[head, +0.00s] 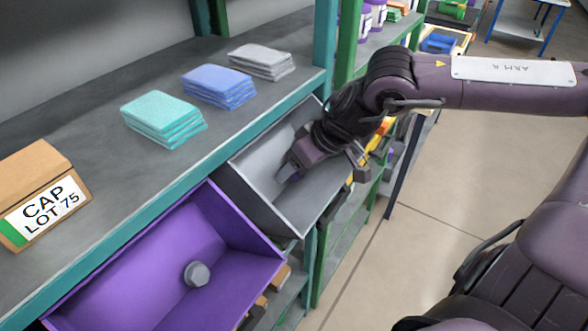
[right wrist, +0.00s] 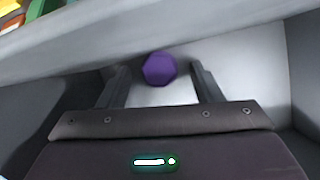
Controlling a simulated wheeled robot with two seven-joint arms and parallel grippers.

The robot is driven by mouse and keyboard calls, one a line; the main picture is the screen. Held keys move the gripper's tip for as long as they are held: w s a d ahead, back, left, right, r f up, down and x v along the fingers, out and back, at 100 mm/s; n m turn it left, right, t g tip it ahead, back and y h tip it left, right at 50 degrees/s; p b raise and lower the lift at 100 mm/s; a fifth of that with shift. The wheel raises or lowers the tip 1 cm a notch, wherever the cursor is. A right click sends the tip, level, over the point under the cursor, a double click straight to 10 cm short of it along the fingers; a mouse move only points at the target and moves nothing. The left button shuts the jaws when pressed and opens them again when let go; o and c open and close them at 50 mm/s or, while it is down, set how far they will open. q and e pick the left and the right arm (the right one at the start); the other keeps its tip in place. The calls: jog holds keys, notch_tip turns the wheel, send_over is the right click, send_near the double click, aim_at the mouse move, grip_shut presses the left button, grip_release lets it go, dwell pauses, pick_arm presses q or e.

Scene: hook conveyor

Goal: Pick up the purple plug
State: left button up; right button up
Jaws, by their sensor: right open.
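The purple plug (right wrist: 159,69) is a small faceted piece. In the right wrist view it sits on the pale floor of the grey bin (head: 245,186), between the fingertips of my right gripper (right wrist: 160,76). The fingers stand open on either side, with a visible gap to the plug. In the head view my right gripper (head: 322,172) reaches down into the grey bin. There the arm and gripper hide much of the bin, and I cannot clearly make out the plug. My left gripper is not in view.
A purple bin (head: 120,285) beside the grey one holds a grey plug (head: 197,273). The shelf above bears teal (head: 163,120), blue (head: 218,86) and grey (head: 262,61) cloth stacks and a CAP LOT 75 box (head: 42,195). The grey bin's walls stand close around my gripper.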

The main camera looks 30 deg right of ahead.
jog(key=c, duration=1.1)
jog(key=shift+o, duration=0.2)
